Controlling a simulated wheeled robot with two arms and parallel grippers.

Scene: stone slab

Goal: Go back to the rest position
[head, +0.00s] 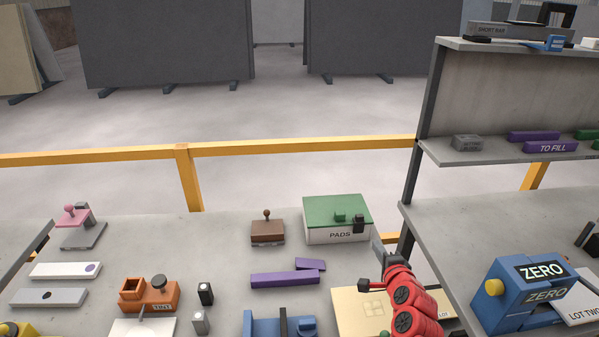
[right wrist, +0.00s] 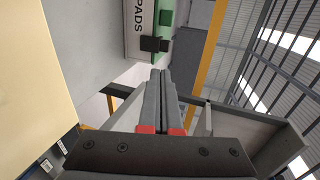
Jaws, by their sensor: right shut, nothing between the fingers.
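My right gripper (head: 377,246) is shut and empty at the end of my red right arm. It is over the right part of the stone slab (head: 225,230), near the front right corner of the green-lidded PADS box (head: 337,236). In the right wrist view the two grey fingers (right wrist: 160,72) lie together with nothing between them, and the PADS box (right wrist: 143,35) shows beyond their tips. A gap to the box cannot be judged exactly. My left gripper is not in view.
A cream board (head: 350,305) lies beside my right arm. Purple bars (head: 285,279), a brown block (head: 267,232) and an orange TINT holder (head: 150,294) stand leftward. A shelf post (head: 411,200) and blue ZERO block (head: 510,300) stand right. A yellow rail (head: 300,147) runs behind.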

